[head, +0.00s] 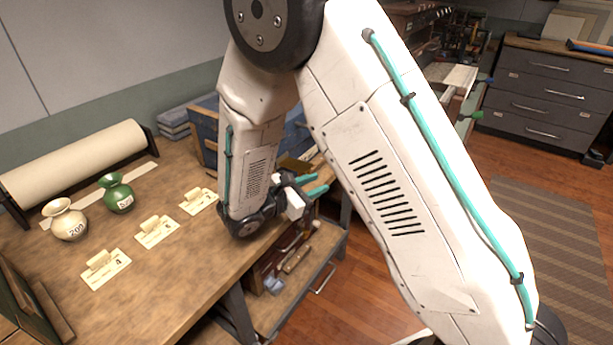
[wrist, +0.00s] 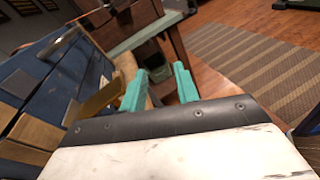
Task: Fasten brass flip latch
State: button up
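A blue chest (wrist: 28,82) with brass fittings fills the left of the wrist view. In the head view the chest (head: 208,118) stands at the back right of the workbench, largely hidden by my arm. A flat brass piece (wrist: 97,103), which looks like the flip latch, sticks out from the chest, tilted, towards my gripper. My gripper (wrist: 160,72) has two teal fingers with a clear gap and nothing visibly held between them. The brass piece ends beside the left finger; I cannot tell whether they touch. In the head view my gripper (head: 314,184) is past the bench's right edge.
The workbench (head: 190,248) carries a cream vase (head: 65,220), a green vase (head: 117,193), several numbered cards and a paper roll (head: 75,165). An open drawer (head: 300,285) with tools juts out below my gripper. A striped rug (head: 555,240) and open floor lie right.

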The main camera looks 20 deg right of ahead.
jog(key=w+a+f+n+t, duration=0.4)
jog(key=shift+a+f+y, duration=0.1)
jog(key=shift+a+y, duration=0.2)
jog(key=shift+w+n+t, duration=0.3)
jog(key=shift+t, duration=0.2)
jog(key=x, duration=0.7)
jog(key=shift+w+d, duration=0.1)
jog(key=shift+d, duration=0.05)
grip_shut()
